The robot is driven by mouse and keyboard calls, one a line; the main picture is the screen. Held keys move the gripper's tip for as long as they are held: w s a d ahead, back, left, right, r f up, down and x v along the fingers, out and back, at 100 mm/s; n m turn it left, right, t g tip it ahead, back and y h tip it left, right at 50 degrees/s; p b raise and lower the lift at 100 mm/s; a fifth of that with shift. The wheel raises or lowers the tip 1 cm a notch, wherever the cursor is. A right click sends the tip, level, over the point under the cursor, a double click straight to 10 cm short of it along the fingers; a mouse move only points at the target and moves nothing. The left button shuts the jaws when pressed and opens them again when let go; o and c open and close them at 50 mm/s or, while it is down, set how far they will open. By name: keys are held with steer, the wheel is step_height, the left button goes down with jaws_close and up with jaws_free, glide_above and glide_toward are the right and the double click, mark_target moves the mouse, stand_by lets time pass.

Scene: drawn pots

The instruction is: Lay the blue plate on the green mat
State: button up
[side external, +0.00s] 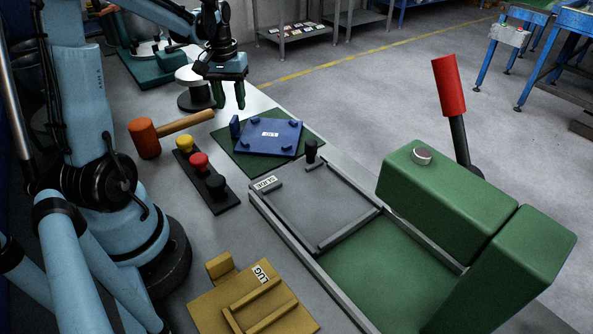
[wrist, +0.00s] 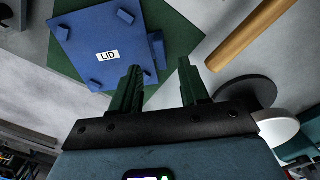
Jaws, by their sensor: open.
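The blue plate (side external: 268,137) lies flat on the green mat (side external: 305,142), with a white label, small corner blocks and an upright blue tab at its left end. In the wrist view the plate (wrist: 85,35) carries the label "LID", and the mat (wrist: 180,18) shows around it. My gripper (side external: 229,104) is open and empty above the table, behind and to the left of the plate. In the wrist view its two green fingers (wrist: 160,82) are apart with nothing between them, beside the plate's tab. The mat's part under the plate is hidden.
An orange mallet (side external: 146,138) and a button strip (side external: 199,161) lie left of the mat. A grey sliding tray (side external: 315,205) and green press (side external: 450,195) stand in front and right. A yellow "LUG" plate (side external: 215,305) lies nearest. A black-and-white round stand (side external: 196,97) is behind the mallet.

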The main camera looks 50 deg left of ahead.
step_height(320, 180, up, 6)
steer(key=f, duration=0.1)
steer(key=s+d+m+t, duration=0.1)
steer(key=d+m+t, duration=0.6)
steer(key=d, duration=1.6)
steer(key=shift+s+d+r+m, duration=0.3)
steer(key=shift+s+d+m, duration=0.1)
steer(key=shift+m, duration=0.6)
